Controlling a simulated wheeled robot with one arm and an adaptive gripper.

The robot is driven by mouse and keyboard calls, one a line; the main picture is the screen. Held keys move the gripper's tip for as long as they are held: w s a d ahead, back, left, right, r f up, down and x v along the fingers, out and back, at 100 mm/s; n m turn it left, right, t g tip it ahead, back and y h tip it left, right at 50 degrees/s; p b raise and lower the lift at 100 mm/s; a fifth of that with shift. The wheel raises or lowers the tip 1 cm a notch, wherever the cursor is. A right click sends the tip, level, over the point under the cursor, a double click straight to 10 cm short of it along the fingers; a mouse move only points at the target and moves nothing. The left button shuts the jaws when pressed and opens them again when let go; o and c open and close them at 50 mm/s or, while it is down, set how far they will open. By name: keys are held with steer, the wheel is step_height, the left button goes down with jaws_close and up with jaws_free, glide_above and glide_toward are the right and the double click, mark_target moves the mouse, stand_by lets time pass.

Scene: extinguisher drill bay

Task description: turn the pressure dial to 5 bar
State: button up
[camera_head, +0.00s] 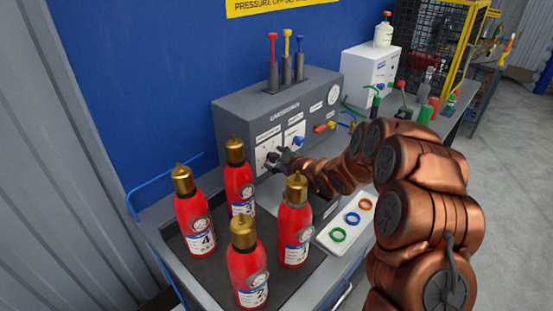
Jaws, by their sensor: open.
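The grey control box (243,110) stands at the back of the workbench against the blue wall. Its front carries white panels, and the left white panel (267,146) is partly covered by my gripper (272,160). My gripper is at that panel with its jaws open. The pressure dial itself is not clearly visible; my gripper hides the lower part of the panel, and I cannot read any setting. I cannot tell whether the jaws touch or surround a knob. A small round gauge (332,94) is at the upper right of the box.
Several red extinguishers (195,222) with brass tops stand on a dark mat in front of the box, close to my gripper. A white tray (334,246) holds green, blue and orange rings. Three coloured levers (286,58) rise from the box. A white box (370,72) stands to the right.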

steer(key=c, duration=1.1)
steer(key=shift+c, duration=0.2)
steer(key=shift+r+p, duration=0.15)
steer(key=shift+p, duration=0.65)
